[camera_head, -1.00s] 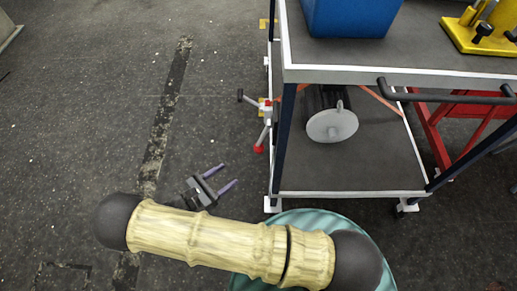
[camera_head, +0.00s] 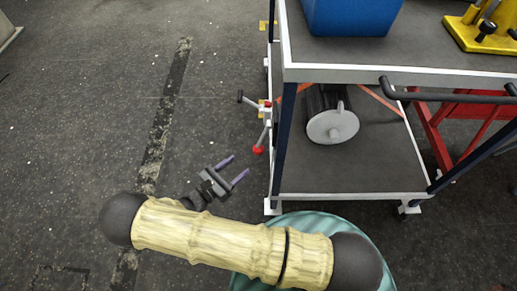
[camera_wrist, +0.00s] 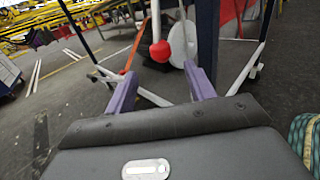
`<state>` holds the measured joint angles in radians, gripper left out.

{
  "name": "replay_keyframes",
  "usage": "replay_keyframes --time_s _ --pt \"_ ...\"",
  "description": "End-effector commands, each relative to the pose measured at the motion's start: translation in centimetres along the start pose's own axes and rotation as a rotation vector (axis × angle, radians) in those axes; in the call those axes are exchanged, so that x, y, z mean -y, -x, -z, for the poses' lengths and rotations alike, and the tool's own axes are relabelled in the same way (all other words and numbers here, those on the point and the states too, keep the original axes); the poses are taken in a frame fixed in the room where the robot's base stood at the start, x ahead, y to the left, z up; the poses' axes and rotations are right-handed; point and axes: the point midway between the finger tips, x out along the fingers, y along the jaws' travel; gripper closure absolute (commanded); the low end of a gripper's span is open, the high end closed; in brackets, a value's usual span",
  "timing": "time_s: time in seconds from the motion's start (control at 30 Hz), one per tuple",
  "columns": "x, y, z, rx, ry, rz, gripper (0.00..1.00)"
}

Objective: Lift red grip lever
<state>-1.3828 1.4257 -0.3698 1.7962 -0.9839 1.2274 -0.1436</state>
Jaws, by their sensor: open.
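The red grip lever shows as a grey rod with a red ball end (camera_head: 258,150) at the left side of the cart, low by its front leg. In the wrist view the red ball (camera_wrist: 160,51) hangs on a pale rod, centred beyond my fingers. My gripper (camera_head: 239,167) is open and empty, its two purple fingers pointing toward the ball from the lower left. It also shows in the wrist view (camera_wrist: 162,86), with the ball ahead of the fingertips and apart from them.
The cart (camera_head: 350,196) has a lower shelf holding a dark cylinder with a grey disc (camera_head: 332,126). A blue bin (camera_head: 350,15) and a yellow fixture (camera_head: 482,30) stand on its top. A second handle (camera_head: 248,100) juts left above the ball. The floor left of the cart is clear.

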Motion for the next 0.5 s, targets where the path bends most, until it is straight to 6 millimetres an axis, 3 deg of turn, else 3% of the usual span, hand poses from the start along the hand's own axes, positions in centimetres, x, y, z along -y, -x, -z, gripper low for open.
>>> replay_keyframes --time_s 0.5 --pt "0.1 -9.1 0.1 0.001 0.0 0.003 0.46"
